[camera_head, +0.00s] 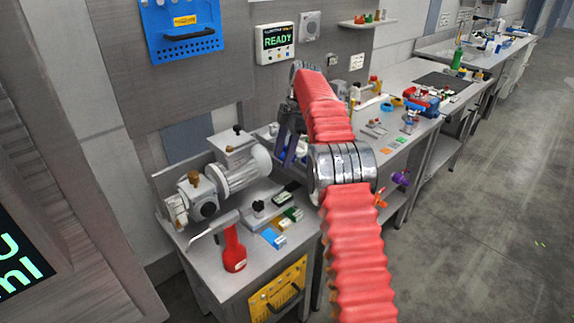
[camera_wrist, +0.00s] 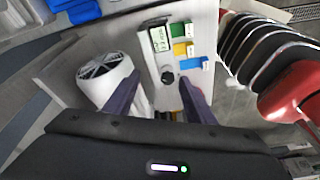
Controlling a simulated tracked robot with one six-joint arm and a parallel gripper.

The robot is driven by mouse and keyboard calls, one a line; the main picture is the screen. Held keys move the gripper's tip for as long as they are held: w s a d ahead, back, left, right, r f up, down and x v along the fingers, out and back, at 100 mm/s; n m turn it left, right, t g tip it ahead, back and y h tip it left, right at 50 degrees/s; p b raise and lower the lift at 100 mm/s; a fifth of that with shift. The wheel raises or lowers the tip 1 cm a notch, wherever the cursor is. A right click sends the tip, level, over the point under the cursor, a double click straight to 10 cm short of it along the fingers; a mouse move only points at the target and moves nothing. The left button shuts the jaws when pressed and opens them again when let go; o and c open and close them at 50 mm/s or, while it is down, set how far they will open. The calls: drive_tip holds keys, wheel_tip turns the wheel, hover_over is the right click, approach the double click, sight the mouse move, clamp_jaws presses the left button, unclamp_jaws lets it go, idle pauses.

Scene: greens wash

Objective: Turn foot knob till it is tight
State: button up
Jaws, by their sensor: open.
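In the head view my red-sleeved arm partly hides the gripper.
The motor's white fan cover (camera_wrist: 104,72) is close to the left finger. Green, yellow and blue blocks (camera_wrist: 182,48) lie beyond the knob. A wall display (camera_head: 276,40) reads READY.

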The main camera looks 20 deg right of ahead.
drive_tip(key=s+a+r+m+t+h, duration=0.15)
drive_tip(key=s+a+r+m, duration=0.3)
drive_tip(key=s+r, duration=0.45)
drive_tip(key=s+a+r+m+t+h, duration=0.1)
drive_tip(key=s+a+r+m+t, duration=0.15)
drive_tip(key=s+r+m, duration=0.65)
drive_tip(key=s+a+f+m, duration=0.1)
drive_tip(key=s+f, duration=0.2)
drive_tip(key=s, duration=0.5)
drive_tip(key=s+a+f+m+t, duration=0.1)
drive_tip(key=s+f, duration=0.3)
drive_tip(key=s, duration=0.5)
drive_tip(key=s+a+f+m+t, duration=0.1)
drive_tip(key=s+f+m, duration=0.2)
drive_tip(key=s, duration=0.5)
drive_tip(key=shift+s+f+h, duration=0.3)
drive_tip(key=shift+f+h, duration=0.05)
drive_tip(key=shift+f, duration=0.25)
